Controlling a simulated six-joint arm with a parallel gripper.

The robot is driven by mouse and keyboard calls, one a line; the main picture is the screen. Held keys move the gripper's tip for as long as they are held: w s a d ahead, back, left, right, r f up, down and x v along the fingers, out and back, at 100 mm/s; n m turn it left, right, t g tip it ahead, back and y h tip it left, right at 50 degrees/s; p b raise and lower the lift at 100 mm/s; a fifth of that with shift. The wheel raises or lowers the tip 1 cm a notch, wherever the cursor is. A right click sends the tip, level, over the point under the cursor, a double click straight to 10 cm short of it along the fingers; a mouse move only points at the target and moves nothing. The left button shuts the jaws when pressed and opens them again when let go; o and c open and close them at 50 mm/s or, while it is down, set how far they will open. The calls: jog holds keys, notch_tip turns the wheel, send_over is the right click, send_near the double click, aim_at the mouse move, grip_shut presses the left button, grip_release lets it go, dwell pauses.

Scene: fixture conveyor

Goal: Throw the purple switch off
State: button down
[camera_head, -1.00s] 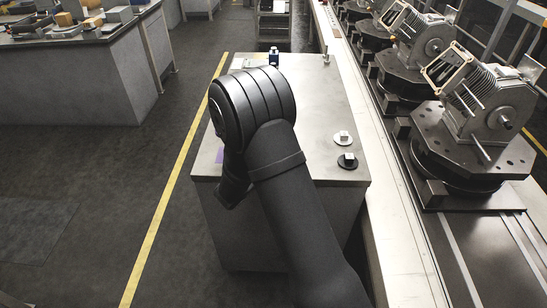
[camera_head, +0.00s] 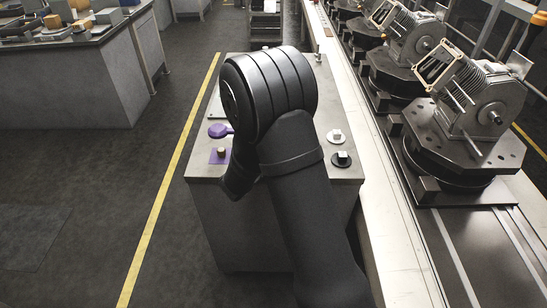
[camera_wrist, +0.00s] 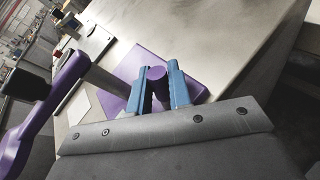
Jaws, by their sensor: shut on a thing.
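In the wrist view my gripper (camera_wrist: 157,70) has its two blue fingers closed around a short purple cylindrical knob (camera_wrist: 157,76). A flat purple plate (camera_wrist: 150,57) lies on the metal top just beyond the fingers. I take the held knob as part of the purple switch; its base is hidden by the fingers. In the head view my arm hides the gripper. There, a purple rounded piece with a short handle (camera_head: 218,131) and a purple square with a brassy knob (camera_head: 214,161) show left of my arm.
The grey metal cabinet top (camera_head: 325,100) carries a white-based knob (camera_head: 336,136) and a black-based knob (camera_head: 342,159) at right. A purple lever-like part (camera_wrist: 45,110) is close at left in the wrist view. The conveyor with motor fixtures (camera_head: 470,110) runs along the right.

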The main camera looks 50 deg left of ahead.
jog(key=c, duration=1.4)
grip_release()
jog(key=shift+o, duration=0.2)
jog(key=v, duration=1.7)
jog(key=shift+s+d, duration=0.15)
jog(key=shift+r, duration=0.1)
jog(key=x, duration=1.7)
jog(key=shift+w, duration=0.2)
